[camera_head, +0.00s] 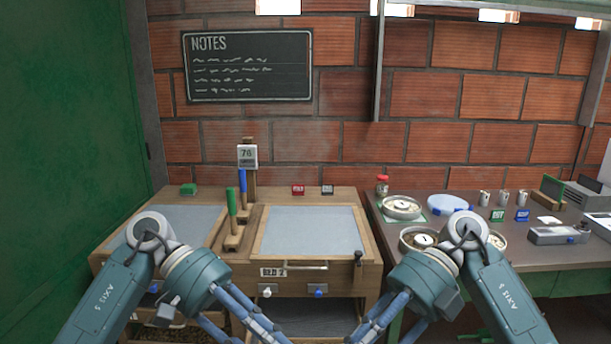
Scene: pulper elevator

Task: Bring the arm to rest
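My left arm (150,270) comes in from the lower left and my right arm (460,270) from the lower right. Both are blue-grey and bend toward the middle at the bottom edge. Parts of my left gripper (240,318) and my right gripper (378,318) show in front of the wooden bench (375,262). Their fingertips are cut off by the lower edge, so I cannot see whether they are open or shut. No object shows held in either one.
The wooden bench has grey panels (310,230) and upright blue (242,188) and green (232,208) handles. A dark table (560,258) at the right carries round dishes (402,207), small cups and a grey device (555,235). A green wall (65,130) stands close at the left.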

